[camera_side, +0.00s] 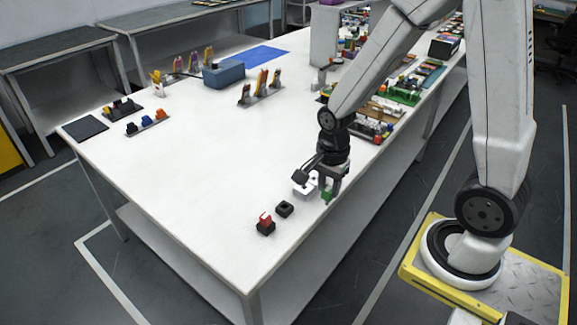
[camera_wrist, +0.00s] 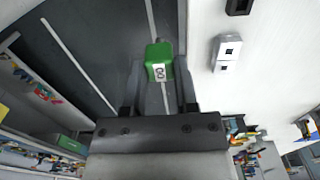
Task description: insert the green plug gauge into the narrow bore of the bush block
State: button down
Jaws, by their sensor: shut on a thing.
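My gripper (camera_side: 328,188) is shut on the green plug gauge (camera_side: 327,196), which hangs below the fingers above the table near its right edge. In the wrist view the green plug gauge (camera_wrist: 159,61) sits between the fingertips of my gripper (camera_wrist: 160,72), with a white label on one face. The pale bush block (camera_wrist: 227,53) lies on the table to the right of the gauge, apart from it. Two square-looking openings show in it; which is narrower is hard to tell. In the side view the bush block (camera_side: 303,186) is partly hidden by my gripper.
A black block with a hollow (camera_side: 285,209) and a black block holding a red piece (camera_side: 265,224) stand on the white table (camera_side: 190,190) in front of my gripper. A blue box (camera_side: 223,75) and racks stand farther back. The front left table is clear.

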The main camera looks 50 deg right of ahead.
jog(key=shift+w, duration=0.1)
dwell(0.4)
jog(key=w+d+f, duration=0.1)
jog(key=w+d, duration=0.6)
jog(key=d, duration=0.1)
jog(key=w+d+f, duration=0.2)
jog(key=w+d, duration=0.4)
jog(key=d, duration=0.2)
jog(key=shift+w+f, duration=0.3)
jog(key=shift+w, duration=0.1)
jog(key=shift+f, duration=0.15)
jog(key=shift+f, duration=2.75)
jog(key=shift+f, duration=1.65)
jog(key=shift+c, duration=1.5)
grip_release()
